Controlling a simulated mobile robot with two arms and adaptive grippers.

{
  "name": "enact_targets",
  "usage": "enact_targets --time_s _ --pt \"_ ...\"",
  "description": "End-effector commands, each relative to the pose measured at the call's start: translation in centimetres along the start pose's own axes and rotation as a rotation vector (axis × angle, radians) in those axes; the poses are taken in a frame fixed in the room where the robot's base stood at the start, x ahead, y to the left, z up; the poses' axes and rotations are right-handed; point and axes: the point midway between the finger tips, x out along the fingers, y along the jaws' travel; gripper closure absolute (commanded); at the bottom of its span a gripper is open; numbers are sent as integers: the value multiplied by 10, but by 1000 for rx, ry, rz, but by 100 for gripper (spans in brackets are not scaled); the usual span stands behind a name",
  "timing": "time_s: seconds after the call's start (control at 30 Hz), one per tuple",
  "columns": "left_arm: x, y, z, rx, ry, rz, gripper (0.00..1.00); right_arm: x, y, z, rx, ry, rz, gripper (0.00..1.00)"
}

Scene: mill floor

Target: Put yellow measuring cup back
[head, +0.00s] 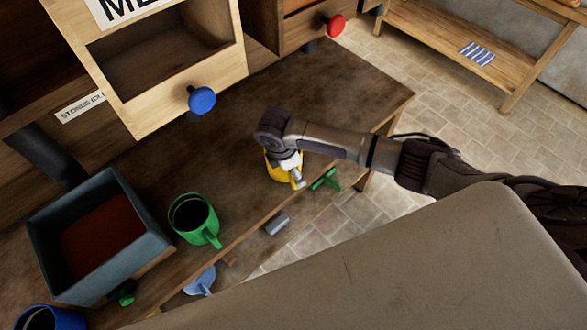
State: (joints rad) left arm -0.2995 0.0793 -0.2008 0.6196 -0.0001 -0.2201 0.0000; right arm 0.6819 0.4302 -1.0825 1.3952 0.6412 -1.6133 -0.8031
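The yellow measuring cup (271,169) is on the brown wooden table near its front edge, right of the middle. My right arm comes in from the right and bends down over it. My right gripper (294,172) is at the cup, in front of it and covering much of it. Whether its fingers are closed on the cup or its handle is too small and hidden to tell. My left gripper is not in view. A green measuring cup (194,218) stands upright on the table to the left, its handle towards the front edge.
A blue-grey box (155,245) with reddish-brown contents stands left of the green cup. A blue cup (50,319) is at the lower left. A wooden bin with a blue knob (201,99) stands behind. Green (325,179), grey (277,223) and light-blue (201,281) pieces show along the front edge.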

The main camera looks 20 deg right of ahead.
Motion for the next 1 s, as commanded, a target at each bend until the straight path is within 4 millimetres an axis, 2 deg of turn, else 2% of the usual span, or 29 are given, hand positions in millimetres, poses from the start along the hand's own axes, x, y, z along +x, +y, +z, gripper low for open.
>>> enact_targets --time_s 0.2,0.33,0.7,0.83,1.0 --pt "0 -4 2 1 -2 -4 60 -1 0 0 0 0 0 23" --pt "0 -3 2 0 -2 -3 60 -12 1 0 0 1 2 23" --pt "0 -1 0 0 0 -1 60 -87 1 0 0 1 3 23" --pt "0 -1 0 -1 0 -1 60 -106 1 0 0 1 2 23" --pt "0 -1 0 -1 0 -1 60 -119 0 0 -1 1 0 23"
